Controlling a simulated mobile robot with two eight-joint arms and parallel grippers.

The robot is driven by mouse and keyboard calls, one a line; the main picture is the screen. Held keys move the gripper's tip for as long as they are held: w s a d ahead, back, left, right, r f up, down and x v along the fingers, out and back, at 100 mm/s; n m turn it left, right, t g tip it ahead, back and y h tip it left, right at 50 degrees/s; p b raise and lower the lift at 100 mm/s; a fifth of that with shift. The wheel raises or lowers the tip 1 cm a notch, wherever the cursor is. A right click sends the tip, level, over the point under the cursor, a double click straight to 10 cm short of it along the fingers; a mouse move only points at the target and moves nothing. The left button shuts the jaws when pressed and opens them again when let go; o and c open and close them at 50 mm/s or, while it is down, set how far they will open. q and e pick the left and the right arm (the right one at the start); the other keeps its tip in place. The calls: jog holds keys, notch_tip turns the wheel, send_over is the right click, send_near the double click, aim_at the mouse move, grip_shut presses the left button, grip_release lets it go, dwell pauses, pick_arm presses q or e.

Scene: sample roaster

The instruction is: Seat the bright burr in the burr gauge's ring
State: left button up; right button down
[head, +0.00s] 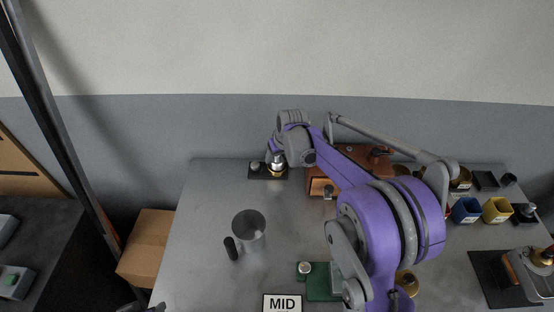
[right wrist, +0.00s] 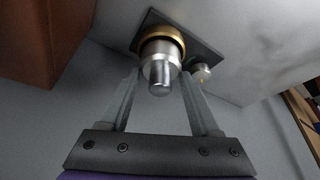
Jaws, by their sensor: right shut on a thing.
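The burr gauge is a dark plate (head: 262,175) with a brass ring (head: 276,173) and a small silver knob at the table's back edge. In the right wrist view the brass ring (right wrist: 168,33) is at the top centre and the knob (right wrist: 201,74) is to its right. The bright burr (right wrist: 160,65), silver with a short stem toward the camera, is in line with the ring. My right gripper (right wrist: 160,75) is shut on the burr, a finger on each side. The burr's far end is hidden, so its depth in the ring cannot be told.
A brown box-like machine (head: 318,184) stands just right of the gauge. A grey metal cup (head: 249,228), a green block (head: 322,285) and a MID sign (head: 282,303) are nearer. Blue (head: 466,210) and yellow (head: 496,210) bins stand right. A dark part shows at the bottom left edge, perhaps my left gripper.

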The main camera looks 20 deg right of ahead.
jog(key=shift+f, duration=0.85)
pick_arm(q)
jog(key=shift+f, duration=0.15)
pick_arm(e)
jog(key=shift+f, duration=0.1)
jog(key=shift+c, duration=0.5)
grip_release()
jog(key=shift+r, duration=0.2)
jog(key=v, duration=1.2)
pick_arm(q)
jog(key=shift+w+r+p, duration=0.1)
jog(key=shift+r+p, duration=0.2)
jog(key=shift+r, duration=0.15)
pick_arm(e)
jog(key=s+a+f, duration=0.2)
jog(key=s+a, duration=0.1)
jog(key=s, duration=0.6)
jog(key=s+a+f, duration=0.2)
jog(key=s+a, duration=0.1)
jog(key=s, duration=0.6)
jog(key=s+a+f, duration=0.3)
jog(key=s, duration=0.5)
jog(key=shift+s+a+t, duration=0.3)
jog(key=shift+s+t, duration=0.1)
